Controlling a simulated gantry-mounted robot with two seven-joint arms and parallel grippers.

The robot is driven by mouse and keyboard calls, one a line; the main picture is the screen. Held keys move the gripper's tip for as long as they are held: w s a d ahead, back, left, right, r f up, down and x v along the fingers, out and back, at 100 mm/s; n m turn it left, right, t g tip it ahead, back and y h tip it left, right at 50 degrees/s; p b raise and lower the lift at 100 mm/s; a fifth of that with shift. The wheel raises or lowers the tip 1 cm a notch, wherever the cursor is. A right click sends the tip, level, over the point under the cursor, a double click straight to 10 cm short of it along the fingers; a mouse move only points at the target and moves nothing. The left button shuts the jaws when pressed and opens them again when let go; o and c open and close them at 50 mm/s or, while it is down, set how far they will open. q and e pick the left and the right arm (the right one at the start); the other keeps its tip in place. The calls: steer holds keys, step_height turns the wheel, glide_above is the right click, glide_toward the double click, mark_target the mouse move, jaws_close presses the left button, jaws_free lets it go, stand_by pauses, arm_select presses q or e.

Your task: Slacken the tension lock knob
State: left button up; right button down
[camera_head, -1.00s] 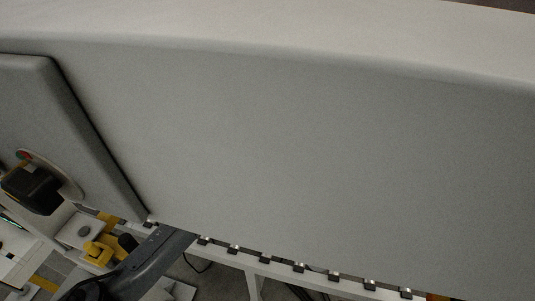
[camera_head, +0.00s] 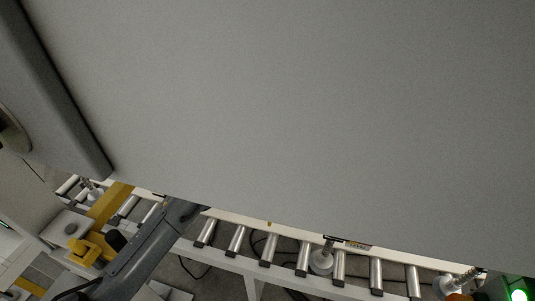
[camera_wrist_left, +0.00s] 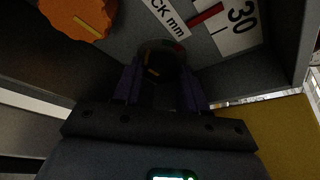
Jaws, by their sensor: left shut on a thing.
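In the left wrist view, a dark round knob (camera_wrist_left: 163,58) with a small orange mark sits between the fingers of my left gripper (camera_wrist_left: 158,76). It looks like the tension lock knob, though no name on it can be read. My left gripper is shut on it. A scalloped orange knob (camera_wrist_left: 82,14) is up and to the left, apart from the fingers. In the head view, a large grey panel covers most of the picture, and neither the held knob nor my left gripper can be made out. My right gripper is in neither view.
A white scale plate (camera_wrist_left: 215,20) with "30" and "CK mm" is behind the held knob. Dark walls flank the gripper. In the head view, the grey panel (camera_head: 290,110) stands above a roller conveyor (camera_head: 302,258). A yellow part (camera_head: 85,248) and a green light (camera_head: 518,295) are low down.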

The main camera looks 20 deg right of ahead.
arm_select(q)
steer(key=shift+n+h+b, duration=0.5)
steer(key=shift+n+b, duration=0.1)
steer(key=shift+b, duration=0.1)
steer(key=o, duration=0.8)
steer(key=shift+a, duration=0.1)
steer(key=shift+b+v, duration=1.15)
steer(key=shift+v, duration=4.2)
